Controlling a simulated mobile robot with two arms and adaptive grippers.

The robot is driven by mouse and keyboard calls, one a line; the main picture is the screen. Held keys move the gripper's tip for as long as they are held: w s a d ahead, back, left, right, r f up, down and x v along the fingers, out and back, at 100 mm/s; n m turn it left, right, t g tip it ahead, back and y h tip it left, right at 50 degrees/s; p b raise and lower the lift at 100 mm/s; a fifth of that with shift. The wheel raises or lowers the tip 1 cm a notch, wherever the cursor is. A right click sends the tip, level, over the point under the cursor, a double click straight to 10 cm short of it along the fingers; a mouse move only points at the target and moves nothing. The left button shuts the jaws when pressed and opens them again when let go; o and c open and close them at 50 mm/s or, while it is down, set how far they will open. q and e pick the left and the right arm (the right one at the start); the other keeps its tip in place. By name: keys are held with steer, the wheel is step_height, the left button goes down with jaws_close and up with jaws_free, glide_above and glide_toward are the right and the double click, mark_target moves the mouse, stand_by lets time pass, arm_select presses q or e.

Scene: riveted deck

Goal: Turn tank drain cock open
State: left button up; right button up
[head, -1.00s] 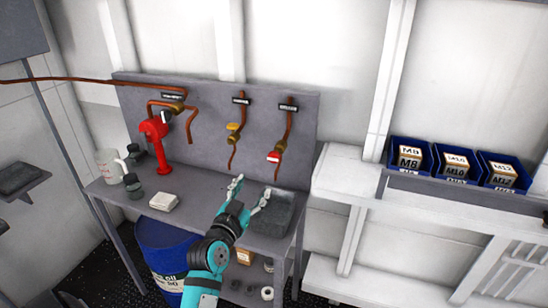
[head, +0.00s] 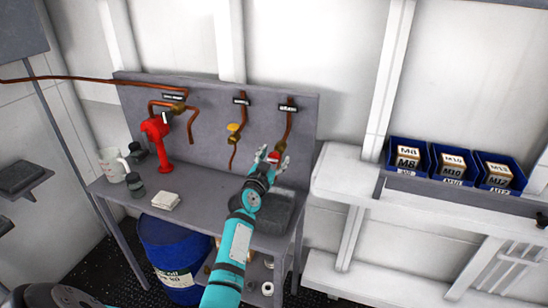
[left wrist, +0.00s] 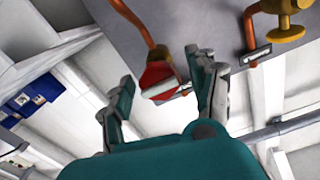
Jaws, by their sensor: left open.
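Three cocks sit on copper pipes on the grey back panel, under small labels too blurred to read. The right one has a red handle (head: 274,155) with a white part; the middle one has a yellow handle (head: 233,128). The upper left cock (head: 175,107) is brass. My left gripper (head: 275,161) is open at the red handle, with one finger on each side of it in the head view. In the left wrist view, the red handle (left wrist: 158,76) shows between the spread fingertips; I cannot tell whether they touch it. My right gripper is not in view.
A grey tray (head: 282,208) lies on the bench under my left arm. A blue drum (head: 168,255) is below. Blue bins (head: 453,165) sit on the right shelf.

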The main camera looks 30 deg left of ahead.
arm_select(q)
steer(key=shift+c, duration=0.4)
steer(key=c, duration=1.1)
steer(key=shift+n, duration=0.3)
steer(key=n, duration=0.3)
steer(key=shift+n, duration=0.4)
steer(key=n, duration=0.4)
steer(key=shift+p, duration=0.3)
steer(key=n, duration=0.5)
steer(key=shift+a+n, duration=0.1)
steer(key=shift+n, duration=0.3)
steer(key=shift+f+n+p, duration=0.15)
steer(key=shift+n+p, duration=0.25)
steer(key=shift+n, duration=1.5)
